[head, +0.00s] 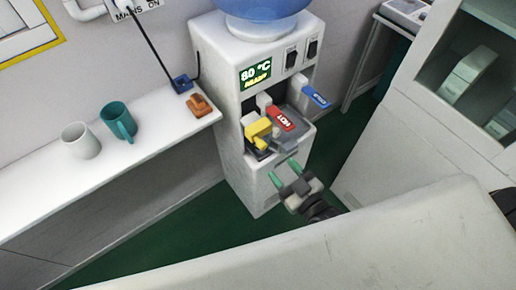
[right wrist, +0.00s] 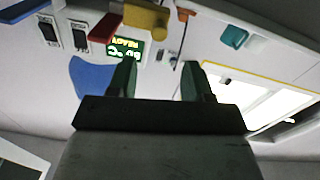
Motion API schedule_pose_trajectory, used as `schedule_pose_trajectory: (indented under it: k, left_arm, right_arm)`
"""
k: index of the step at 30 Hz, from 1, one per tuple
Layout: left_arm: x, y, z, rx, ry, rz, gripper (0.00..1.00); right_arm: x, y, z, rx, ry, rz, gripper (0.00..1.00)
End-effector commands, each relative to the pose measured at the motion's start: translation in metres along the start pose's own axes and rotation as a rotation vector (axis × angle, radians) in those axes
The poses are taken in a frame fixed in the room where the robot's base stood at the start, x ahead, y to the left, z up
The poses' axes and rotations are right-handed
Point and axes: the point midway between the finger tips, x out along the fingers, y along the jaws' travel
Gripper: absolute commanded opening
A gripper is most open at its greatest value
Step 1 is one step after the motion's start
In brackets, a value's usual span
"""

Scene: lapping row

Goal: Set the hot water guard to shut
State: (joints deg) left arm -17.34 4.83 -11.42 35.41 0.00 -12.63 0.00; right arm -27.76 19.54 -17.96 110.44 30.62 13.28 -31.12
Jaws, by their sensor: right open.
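The yellow hot water guard (head: 258,130) is on the front of the white water dispenser (head: 229,112). It sits just left of the red HOT lever (head: 282,119), whose label is uncovered. In the right wrist view, turned upside down, the guard (right wrist: 146,17) is at the top beside the red lever (right wrist: 103,27). My right gripper (head: 285,172) is open and empty, with green fingertips, below and in front of the guard, apart from it. Its fingers (right wrist: 160,76) show spread in the wrist view. My left gripper is out of view.
A blue COLD lever (head: 316,97) is right of the red one. The display (head: 256,74) reads 80 °C. A shelf (head: 60,190) at left holds a white cup (head: 80,141), a teal cup (head: 118,121) and an orange item (head: 200,105). A pale cabinet stands at right.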

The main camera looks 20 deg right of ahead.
Motion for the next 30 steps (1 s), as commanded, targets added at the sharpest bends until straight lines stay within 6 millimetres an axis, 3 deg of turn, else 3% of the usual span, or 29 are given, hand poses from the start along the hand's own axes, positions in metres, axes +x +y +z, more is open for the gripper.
schedule_pose_trajectory:
  k: [6, 15, 21, 29, 30]
  left_arm:
    - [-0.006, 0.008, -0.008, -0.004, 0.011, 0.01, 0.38]
    - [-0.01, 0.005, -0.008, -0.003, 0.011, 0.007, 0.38]
    - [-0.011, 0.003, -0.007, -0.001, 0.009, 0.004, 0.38]
    - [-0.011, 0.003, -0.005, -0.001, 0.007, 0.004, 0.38]
    - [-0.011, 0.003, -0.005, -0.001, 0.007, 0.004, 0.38]
  right_arm:
    - [0.038, 0.0, -0.002, 0.002, 0.001, 0.001, 0.5]
    - [0.088, 0.0, 0.0, 0.001, -0.002, -0.001, 0.5]
    - [0.101, -0.001, 0.001, 0.003, -0.003, -0.001, 0.5]
    - [0.102, -0.001, 0.001, 0.002, -0.003, -0.001, 0.5]
    - [0.102, -0.001, 0.001, 0.002, -0.003, -0.001, 0.46]
